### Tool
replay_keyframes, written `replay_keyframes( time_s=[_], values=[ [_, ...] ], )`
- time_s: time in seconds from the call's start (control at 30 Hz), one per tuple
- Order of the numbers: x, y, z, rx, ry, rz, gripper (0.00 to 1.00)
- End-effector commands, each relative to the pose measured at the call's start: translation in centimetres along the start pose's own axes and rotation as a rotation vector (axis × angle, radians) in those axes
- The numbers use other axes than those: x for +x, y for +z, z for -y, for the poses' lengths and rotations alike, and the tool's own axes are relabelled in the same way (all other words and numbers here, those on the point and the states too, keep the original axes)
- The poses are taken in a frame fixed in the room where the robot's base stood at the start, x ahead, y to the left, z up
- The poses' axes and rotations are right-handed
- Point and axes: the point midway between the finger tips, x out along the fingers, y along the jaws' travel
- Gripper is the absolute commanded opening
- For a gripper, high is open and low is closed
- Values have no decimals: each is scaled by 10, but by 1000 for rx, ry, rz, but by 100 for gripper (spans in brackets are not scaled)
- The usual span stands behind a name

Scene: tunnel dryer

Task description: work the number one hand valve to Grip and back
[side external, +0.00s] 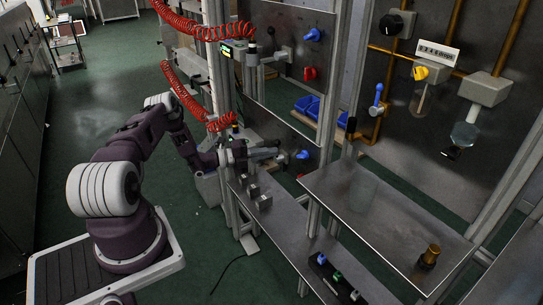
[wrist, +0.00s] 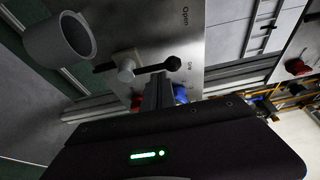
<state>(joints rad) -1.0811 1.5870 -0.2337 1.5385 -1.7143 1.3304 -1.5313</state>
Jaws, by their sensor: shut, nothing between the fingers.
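In the wrist view a hand valve (wrist: 126,70) sits on a grey metal plate (wrist: 150,30). Its black lever ends in a round knob on the right, beside a partly legible label starting "Gri". The label "Open" is higher on the plate. My gripper (wrist: 158,88) is shut and empty, with its fingertips just below the lever; I cannot tell whether they touch it. In the side view my gripper (side external: 278,153) is at the lower panel, left of a blue knob (side external: 302,155); the valve's lever is not clear there. No valve number is readable.
A grey cylinder (wrist: 58,40) is left of the valve in the wrist view. Small metal blocks (side external: 263,202) stand on the narrow shelf below my gripper. Red coiled hoses (side external: 180,85) hang near my arm. A metal shelf (side external: 375,225) with a brass fitting (side external: 430,256) lies to the right.

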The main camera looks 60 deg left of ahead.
Motion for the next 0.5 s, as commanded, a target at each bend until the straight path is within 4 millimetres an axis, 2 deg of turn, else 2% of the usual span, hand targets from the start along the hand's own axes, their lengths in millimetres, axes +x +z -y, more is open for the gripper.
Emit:
replay_keyframes(
  time_s=[0.03, 0.33, 0.5],
  values=[
    [-1, 2, -1, -67, -26, 3, 0],
    [-5, 14, -1, -306, -111, 0, 0],
    [-5, 14, 0, -305, -109, -1, 0]
  ],
)
